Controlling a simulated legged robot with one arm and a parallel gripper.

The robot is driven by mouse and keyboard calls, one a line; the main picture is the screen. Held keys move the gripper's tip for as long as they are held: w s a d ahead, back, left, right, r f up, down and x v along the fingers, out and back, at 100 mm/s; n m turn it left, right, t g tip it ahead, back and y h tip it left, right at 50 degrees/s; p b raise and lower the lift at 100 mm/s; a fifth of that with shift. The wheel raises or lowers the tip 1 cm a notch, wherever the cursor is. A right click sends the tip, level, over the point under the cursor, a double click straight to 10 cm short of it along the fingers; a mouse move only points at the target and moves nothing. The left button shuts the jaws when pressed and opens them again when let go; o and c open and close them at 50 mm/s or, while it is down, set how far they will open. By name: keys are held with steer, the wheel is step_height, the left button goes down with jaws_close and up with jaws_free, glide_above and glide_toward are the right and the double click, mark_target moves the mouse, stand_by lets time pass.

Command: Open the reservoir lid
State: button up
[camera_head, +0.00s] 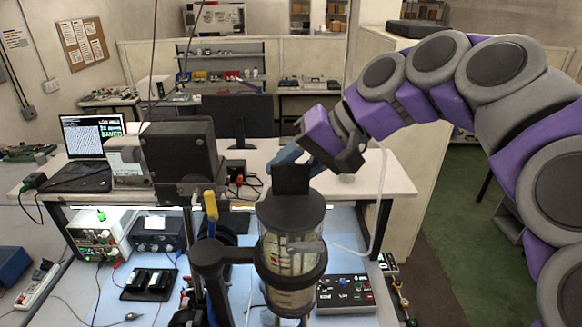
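The reservoir is a clear cylinder (291,247) with dark bands, held upright by a dark bracket in the lower middle. Its dark round lid (291,208) is on top, and a black upright block (291,179) stands on the lid. Labels or contents show faintly through the clear wall. My gripper (293,165) comes in from the upper right and has blue-grey fingers. It is right at the top of the block, which hides part of the fingertips. I cannot tell whether they touch or grip the block.
A yellow-handled lever (211,207) and a dark box-shaped unit (180,152) stand left of the reservoir. A pale tube (381,195) curves at its right. A control box (345,293) sits on the lower bench. A laptop (92,137) is on the white table behind.

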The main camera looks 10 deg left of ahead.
steer(key=shift+o, duration=0.8)
steer(key=shift+f, duration=0.1)
steer(key=shift+s, duration=0.15)
